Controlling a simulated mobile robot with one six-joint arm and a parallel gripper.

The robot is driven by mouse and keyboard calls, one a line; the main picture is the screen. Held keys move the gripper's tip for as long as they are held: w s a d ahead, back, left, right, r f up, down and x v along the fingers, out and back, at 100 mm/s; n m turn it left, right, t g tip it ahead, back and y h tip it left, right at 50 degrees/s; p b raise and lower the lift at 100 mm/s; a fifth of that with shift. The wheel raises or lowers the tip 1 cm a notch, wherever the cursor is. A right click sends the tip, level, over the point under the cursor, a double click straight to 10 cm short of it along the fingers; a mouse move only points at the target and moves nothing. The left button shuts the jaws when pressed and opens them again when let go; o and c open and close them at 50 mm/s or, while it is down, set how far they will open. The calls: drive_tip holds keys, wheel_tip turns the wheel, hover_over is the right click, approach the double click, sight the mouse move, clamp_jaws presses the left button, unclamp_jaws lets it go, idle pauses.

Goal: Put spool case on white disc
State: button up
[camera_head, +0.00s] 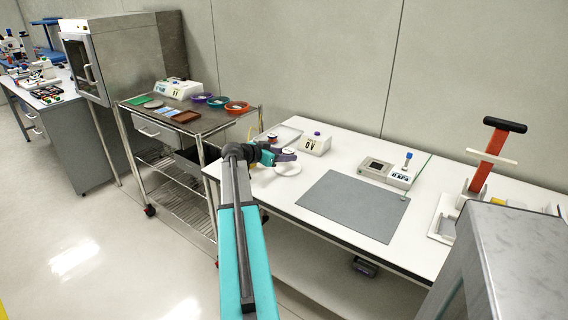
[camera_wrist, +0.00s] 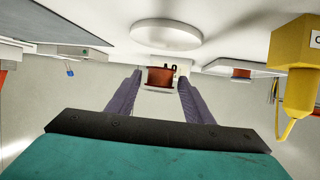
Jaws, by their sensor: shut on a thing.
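The spool case is a small white holder with a copper-red spool (camera_wrist: 160,76). It sits between the purple-grey fingers of my gripper (camera_wrist: 160,82) in the wrist view, and my gripper is shut on it. In the head view my gripper (camera_head: 284,149) is over the left part of the white table, with the red spool (camera_head: 272,139) at its fingers. The white disc (camera_head: 288,169) lies on the table just in front of and below the fingers, with nothing on it. In the wrist view the disc (camera_wrist: 166,35) appears beyond the spool case, apart from it.
A white meter box (camera_head: 315,144) stands behind the disc and a pale tray (camera_head: 286,133) behind my gripper. A yellow part (camera_wrist: 297,60) shows close by in the wrist view. A grey mat (camera_head: 352,205) lies to the right. A wire cart (camera_head: 182,122) stands left.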

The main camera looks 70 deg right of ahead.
drive_tip(key=shift+f+p, duration=0.3)
drive_tip(key=shift+f, duration=1.45)
drive_tip(key=shift+f, duration=0.1)
drive_tip(key=o, duration=1.1)
drive_tip(key=shift+o, duration=0.2)
drive_tip(key=b+v, duration=0.1)
drive_tip(key=v, duration=1.1)
